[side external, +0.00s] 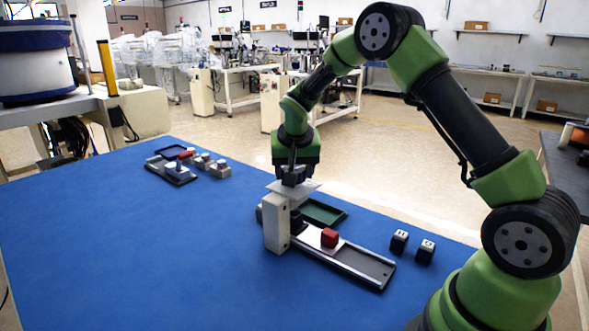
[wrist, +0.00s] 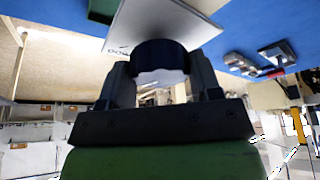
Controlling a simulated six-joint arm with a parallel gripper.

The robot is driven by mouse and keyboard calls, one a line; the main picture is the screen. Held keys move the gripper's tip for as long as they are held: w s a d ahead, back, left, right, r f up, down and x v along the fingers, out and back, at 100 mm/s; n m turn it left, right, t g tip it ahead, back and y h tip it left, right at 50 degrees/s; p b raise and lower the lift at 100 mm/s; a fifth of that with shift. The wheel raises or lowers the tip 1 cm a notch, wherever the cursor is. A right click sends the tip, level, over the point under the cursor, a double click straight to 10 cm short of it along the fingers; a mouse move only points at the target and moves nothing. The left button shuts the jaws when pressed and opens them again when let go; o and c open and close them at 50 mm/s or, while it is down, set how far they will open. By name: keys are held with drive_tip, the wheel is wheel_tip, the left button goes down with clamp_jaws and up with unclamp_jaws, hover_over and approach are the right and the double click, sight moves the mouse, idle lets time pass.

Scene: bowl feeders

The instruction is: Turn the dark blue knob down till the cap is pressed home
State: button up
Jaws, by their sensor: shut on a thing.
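The dark blue knob (wrist: 160,58) sits between the two fingers of my gripper (wrist: 160,72) in the wrist view, in front of a white plate (wrist: 175,22) with partly hidden lettering. In the side external view my gripper (side external: 293,180) points down over the same plate, which tops a white upright block (side external: 276,225). It is shut on the knob, which is mostly hidden there by the fingers. A dark round part (side external: 297,221) shows below the plate, beside the block. I cannot make out the cap for certain or how far it is pressed.
A metal rail (side external: 350,262) runs from the block to the right, with a red block (side external: 329,237) on it. A green tray (side external: 322,212) lies behind. Two dark cubes (side external: 399,241) (side external: 426,251) stand at right. Another small fixture (side external: 172,173) is at the back left. The blue table's front left is clear.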

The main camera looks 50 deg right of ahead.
drive_tip(key=m+g, duration=0.1)
drive_tip(key=m, duration=0.2)
drive_tip(key=m+g, duration=0.1)
drive_tip(key=m, duration=0.2)
drive_tip(key=shift+w+h, duration=0.1)
drive_tip(key=shift+h, duration=0.3)
drive_tip(key=shift+m, duration=0.3)
drive_tip(key=o, duration=0.9)
drive_tip(key=shift+o, duration=0.2)
drive_tip(key=w+v, duration=0.1)
drive_tip(key=v, duration=0.9)
drive_tip(key=shift+s+a, duration=0.15)
drive_tip(key=shift+s, duration=0.2)
